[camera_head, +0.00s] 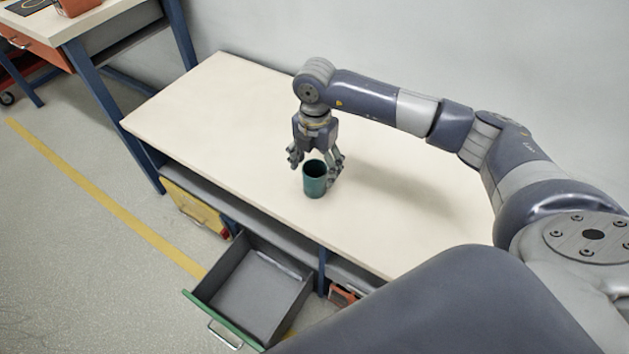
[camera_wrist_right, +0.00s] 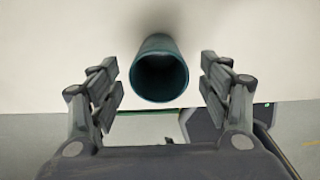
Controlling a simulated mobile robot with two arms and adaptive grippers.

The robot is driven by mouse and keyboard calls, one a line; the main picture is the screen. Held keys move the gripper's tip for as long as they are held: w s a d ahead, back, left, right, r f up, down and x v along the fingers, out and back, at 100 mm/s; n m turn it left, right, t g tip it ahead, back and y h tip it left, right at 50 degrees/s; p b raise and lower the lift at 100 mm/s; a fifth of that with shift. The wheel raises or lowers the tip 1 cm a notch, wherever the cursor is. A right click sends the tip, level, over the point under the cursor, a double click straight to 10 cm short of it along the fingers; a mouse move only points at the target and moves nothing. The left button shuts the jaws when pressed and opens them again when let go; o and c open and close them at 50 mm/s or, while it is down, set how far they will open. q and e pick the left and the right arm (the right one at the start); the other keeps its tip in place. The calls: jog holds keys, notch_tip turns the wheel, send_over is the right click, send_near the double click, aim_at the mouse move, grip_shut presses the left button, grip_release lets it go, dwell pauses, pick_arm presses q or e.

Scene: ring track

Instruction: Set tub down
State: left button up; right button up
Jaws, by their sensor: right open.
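The tub (camera_head: 315,182) is a dark green, open-topped cylinder standing upright on the cream table top, near the table's front edge. In the right wrist view the tub (camera_wrist_right: 160,75) shows between the two fingers, with a gap on each side. My right gripper (camera_head: 316,163) is open and points down around the tub; it also shows in the right wrist view (camera_wrist_right: 160,88). Its fingers do not appear to touch the tub. The inside of the tub is dark. My left gripper is not in view.
The table top (camera_head: 220,105) is otherwise clear. Below its front edge a grey drawer with a green front (camera_head: 224,318) stands pulled out and looks empty. Another bench (camera_head: 75,20) stands at upper left. A yellow floor line (camera_head: 100,194) runs past the table.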

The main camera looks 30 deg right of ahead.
aim_at(315, 174)
notch_tip(315, 174, down, 4)
jog(key=shift+r, duration=0.1)
jog(key=c, duration=1.2)
jog(key=shift+w+r, duration=0.1)
jog(key=shift+r, duration=0.05)
